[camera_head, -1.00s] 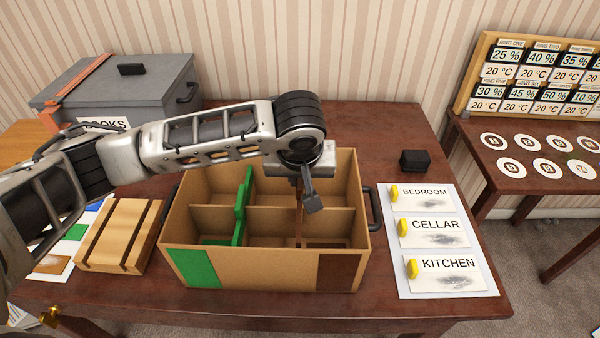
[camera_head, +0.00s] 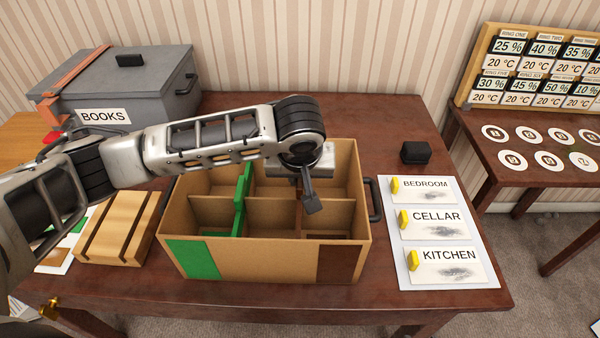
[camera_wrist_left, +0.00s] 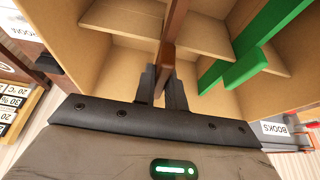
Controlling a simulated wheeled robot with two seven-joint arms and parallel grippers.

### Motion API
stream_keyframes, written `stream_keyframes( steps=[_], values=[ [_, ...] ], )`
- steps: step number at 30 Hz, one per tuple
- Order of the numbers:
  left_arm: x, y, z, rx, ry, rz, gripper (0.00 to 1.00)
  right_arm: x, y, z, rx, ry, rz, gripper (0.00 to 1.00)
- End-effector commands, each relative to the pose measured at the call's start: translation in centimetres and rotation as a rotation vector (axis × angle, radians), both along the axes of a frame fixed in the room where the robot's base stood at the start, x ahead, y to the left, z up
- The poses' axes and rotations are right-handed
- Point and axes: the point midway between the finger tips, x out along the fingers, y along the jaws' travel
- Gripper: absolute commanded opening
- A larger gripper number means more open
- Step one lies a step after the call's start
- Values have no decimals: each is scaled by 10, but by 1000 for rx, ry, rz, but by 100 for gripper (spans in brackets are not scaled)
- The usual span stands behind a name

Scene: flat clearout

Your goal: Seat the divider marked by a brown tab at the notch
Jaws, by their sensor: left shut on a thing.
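The cardboard box (camera_head: 262,264) stands mid-table, split into compartments by cross walls and a green divider (camera_head: 240,205). Its front carries a green patch at left and a brown patch (camera_head: 338,262) at right. My left gripper (camera_head: 309,203) is over the right half of the box, pointing down. It is shut on the brown divider (camera_head: 299,217), whose brown top bar also shows between the fingers in the left wrist view (camera_wrist_left: 168,52). The divider is down among the right compartments. The notch and the divider's lower edge are hidden, so I cannot tell how deep it sits. My right gripper is not in view.
A grey lidded box (camera_head: 140,85) marked BOOKS stands at back left. A slotted wooden block (camera_head: 118,232) is left of the cardboard box. A label board (camera_head: 440,283) and a small black box (camera_head: 416,153) are at right. Bare table shows along the front.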

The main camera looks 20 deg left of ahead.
Motion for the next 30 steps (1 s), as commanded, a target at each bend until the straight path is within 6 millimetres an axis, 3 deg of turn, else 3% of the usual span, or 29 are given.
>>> stream_keyframes(
  steps=[8, 9, 11, 12, 25, 30],
  values=[
    [0, 0, -4, -1, 0, 0, 0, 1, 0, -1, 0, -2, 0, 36],
    [0, 0, -3, -1, 0, 0, 18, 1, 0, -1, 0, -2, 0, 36],
    [0, 0, -3, -1, -1, 0, 34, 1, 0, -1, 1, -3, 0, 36],
    [0, 0, -3, -1, 0, 0, 38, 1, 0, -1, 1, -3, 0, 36],
    [0, -1, -2, -1, -1, -1, 38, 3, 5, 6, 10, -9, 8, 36],
    [-14, -6, 34, -4, -4, -3, 38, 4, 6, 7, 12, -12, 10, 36]
  ],
)
